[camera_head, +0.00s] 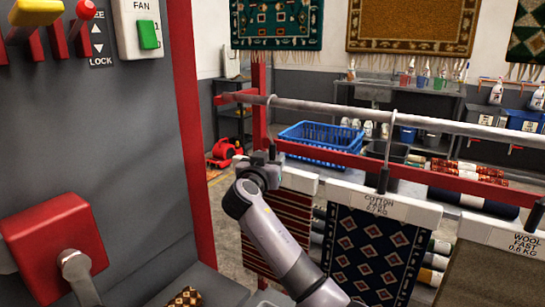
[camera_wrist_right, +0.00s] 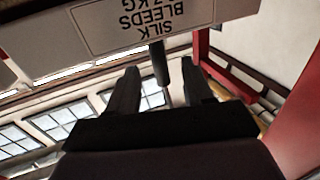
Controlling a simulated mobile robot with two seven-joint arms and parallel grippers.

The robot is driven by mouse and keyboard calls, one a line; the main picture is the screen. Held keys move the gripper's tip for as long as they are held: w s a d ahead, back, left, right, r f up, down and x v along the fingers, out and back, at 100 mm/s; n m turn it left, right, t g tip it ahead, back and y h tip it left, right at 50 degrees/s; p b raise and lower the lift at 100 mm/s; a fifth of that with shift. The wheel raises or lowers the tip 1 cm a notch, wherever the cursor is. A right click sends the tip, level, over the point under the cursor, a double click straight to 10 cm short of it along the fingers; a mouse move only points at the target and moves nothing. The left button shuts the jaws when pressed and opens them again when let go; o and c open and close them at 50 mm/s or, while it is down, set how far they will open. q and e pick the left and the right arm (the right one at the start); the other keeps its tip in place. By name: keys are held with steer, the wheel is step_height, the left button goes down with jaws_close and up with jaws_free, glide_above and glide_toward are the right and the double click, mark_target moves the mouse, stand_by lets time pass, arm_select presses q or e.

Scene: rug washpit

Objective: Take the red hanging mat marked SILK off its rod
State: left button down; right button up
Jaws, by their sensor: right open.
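The red striped mat (camera_head: 277,235) hangs from a white header bar (camera_head: 300,180) below the rod (camera_head: 370,115), left of the other mats. My right gripper (camera_head: 262,165) is at the left part of this bar and hides some of it. In the right wrist view, an upside-down label (camera_wrist_right: 140,22) on the bar reads SILK BLEEDS. My open right gripper (camera_wrist_right: 158,70) there has its two fingers on either side of the dark hanger stem (camera_wrist_right: 160,64). I cannot tell whether they touch it. My left gripper is not in view.
A dark blue mat marked COTTON (camera_head: 370,250) and a brown mat marked WOOL (camera_head: 490,275) hang to the right. A red rail (camera_head: 400,165) runs behind the hangers. A grey machine (camera_head: 90,150) with a red post stands close on the left. A blue basket (camera_head: 320,143) is behind.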

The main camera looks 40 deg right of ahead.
mark_target(271, 138)
steer(key=shift+b+x, duration=1)
steer(key=shift+x, duration=0.9)
jaws_close()
steer(key=shift+r, duration=0.15)
steer(key=shift+r+p, duration=1.05)
steer(key=shift+r, duration=1.15)
steer(key=shift+a, duration=0.1)
